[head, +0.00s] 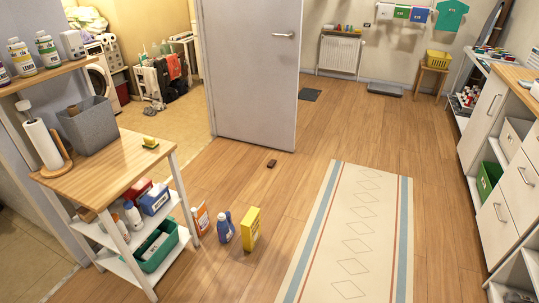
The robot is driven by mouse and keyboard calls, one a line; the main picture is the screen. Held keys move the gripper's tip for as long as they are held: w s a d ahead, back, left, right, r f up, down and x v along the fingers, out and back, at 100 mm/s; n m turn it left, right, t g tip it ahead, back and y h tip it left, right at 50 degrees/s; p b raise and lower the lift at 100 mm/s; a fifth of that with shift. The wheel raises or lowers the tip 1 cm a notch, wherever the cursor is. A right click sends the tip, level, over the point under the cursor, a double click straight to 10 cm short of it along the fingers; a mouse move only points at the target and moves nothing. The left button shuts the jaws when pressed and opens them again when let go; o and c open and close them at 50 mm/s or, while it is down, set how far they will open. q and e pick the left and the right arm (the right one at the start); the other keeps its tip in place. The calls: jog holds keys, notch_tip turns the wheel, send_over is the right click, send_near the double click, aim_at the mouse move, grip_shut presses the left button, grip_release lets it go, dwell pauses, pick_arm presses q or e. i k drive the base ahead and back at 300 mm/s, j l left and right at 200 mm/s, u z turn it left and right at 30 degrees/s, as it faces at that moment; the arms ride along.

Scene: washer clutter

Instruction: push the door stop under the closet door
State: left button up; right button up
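A grey door (248,75) with a lever handle (284,35) stands ajar in the doorway at the upper middle of the head view. A small dark brown block (271,163), which looks like the door stop, lies on the wooden floor. It is in front of the door's bottom edge, near its free right corner, and apart from it. Its wedge shape is too small to make out. Neither of my grippers is in view.
A wooden-topped shelf cart (101,176) stands at left. An orange box (201,217), a blue bottle (224,227) and a yellow box (250,228) stand on the floor beside it. A patterned runner (349,230) lies at right, before white cabinets (483,118). Floor around the block is clear.

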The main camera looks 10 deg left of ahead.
aim_at(271, 165)
jog(key=i+j, duration=0.3)
jog(key=i, duration=0.25)
jog(key=i+j, duration=0.25)
jog(key=i, duration=0.25)
jog(key=i+j, duration=0.3)
jog(key=i, duration=0.25)
jog(key=i+j, duration=0.3)
jog(key=i, duration=0.2)
jog(key=i+l+u, duration=0.15)
jog(key=l, duration=1.55)
jog(key=k, duration=0.05)
